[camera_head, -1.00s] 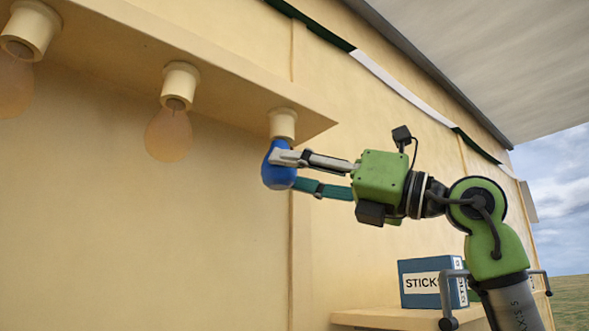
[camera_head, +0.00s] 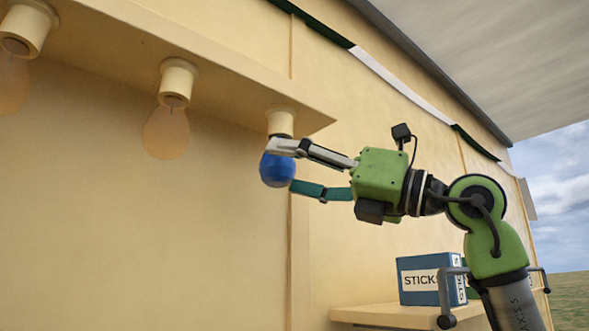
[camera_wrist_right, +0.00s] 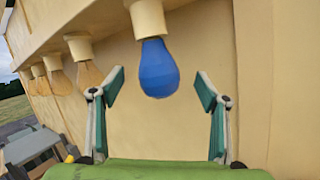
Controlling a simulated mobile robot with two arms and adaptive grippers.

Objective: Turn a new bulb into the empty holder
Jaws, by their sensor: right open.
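The blue bulb (camera_head: 277,171) hangs upright with its neck up in the end holder (camera_head: 281,122) under the ledge. In the right wrist view the blue bulb (camera_wrist_right: 158,70) meets the cream holder (camera_wrist_right: 148,18) with no gap that I can see; how deep it sits I cannot tell. My right gripper (camera_head: 287,168) is open around the bulb. In the wrist view its two fingers (camera_wrist_right: 159,88) stand apart on either side of the bulb, clear of it. My left gripper is not in view.
Clear amber bulbs hang in other holders to the left, the nearest bulb (camera_head: 166,133) beside the end one. The wooden ledge (camera_head: 200,75) runs just above. A blue box marked STICKS (camera_head: 425,282) stands on a lower shelf (camera_head: 385,314). The wall lies close behind.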

